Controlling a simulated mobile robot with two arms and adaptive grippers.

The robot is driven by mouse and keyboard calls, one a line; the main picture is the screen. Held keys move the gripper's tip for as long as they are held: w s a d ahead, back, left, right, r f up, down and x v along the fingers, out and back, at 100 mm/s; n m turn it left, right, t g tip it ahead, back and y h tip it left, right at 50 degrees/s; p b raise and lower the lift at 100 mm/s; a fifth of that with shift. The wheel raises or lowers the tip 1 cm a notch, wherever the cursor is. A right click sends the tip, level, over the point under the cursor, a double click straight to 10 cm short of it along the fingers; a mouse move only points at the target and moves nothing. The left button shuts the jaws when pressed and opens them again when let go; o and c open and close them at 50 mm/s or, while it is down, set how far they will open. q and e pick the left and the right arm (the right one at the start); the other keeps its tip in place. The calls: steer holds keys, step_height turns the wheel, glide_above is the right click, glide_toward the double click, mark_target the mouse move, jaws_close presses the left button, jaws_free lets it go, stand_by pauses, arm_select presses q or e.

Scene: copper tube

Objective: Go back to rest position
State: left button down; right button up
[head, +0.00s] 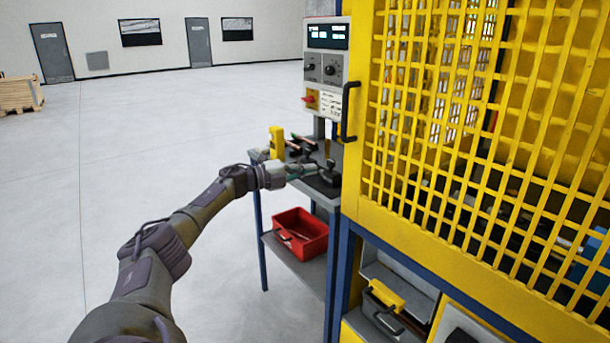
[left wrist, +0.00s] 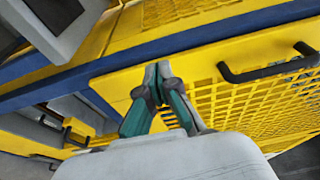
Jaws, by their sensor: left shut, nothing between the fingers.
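My left arm reaches forward from the lower left in the head view. Its gripper (head: 318,170) is at the small side table, close beside the yellow machine cage (head: 455,120). In the left wrist view the left gripper's fingers (left wrist: 157,72) are together with nothing between them. Yellow panels and mesh of the machine show behind them. My right gripper is in neither view.
The side table (head: 262,205) holds a yellow object (head: 276,142) and dark tools. A red bin (head: 300,234) sits on its lower shelf. A control panel (head: 327,65) and a black door handle (head: 348,112) stand near the gripper.

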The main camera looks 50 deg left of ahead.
arm_select(q)
steer(key=s+d+f+n+g+y, duration=0.1)
steer(key=d+f+n+y, duration=0.2)
steer(key=f, duration=1)
steer(key=s+d+f+n+g+y, duration=0.15)
steer(key=d+f+n, duration=0.25)
steer(key=f, duration=1)
steer(key=s+d+f+n+g+y, duration=0.1)
steer(key=s+d+f+n+y, duration=0.2)
steer(key=f, duration=1)
steer(key=s+d+f+n+g, duration=0.25)
steer(key=s+d+f, duration=0.25)
steer(key=s+f, duration=0.3)
steer(key=s+d+f+n+g, duration=0.25)
steer(key=s+d+f, duration=0.2)
steer(key=f, duration=0.55)
steer(key=s+d+f+n+g, duration=0.1)
steer(key=s+d+f+g, duration=0.1)
steer(key=s+d+f, duration=0.2)
steer(key=s+d+f+n+g+h, duration=0.1)
steer(key=s+d+f, duration=0.4)
steer(key=s, duration=1.4)
steer(key=s+d+f+n+g, duration=0.2)
steer(key=s+d+f+g, duration=0.2)
steer(key=s+d, duration=0.7)
steer(key=shift+s+d+f+n, duration=0.3)
steer(key=shift+s+f, duration=0.2)
steer(key=shift+f, duration=0.05)
steer(key=shift+g, duration=0.25)
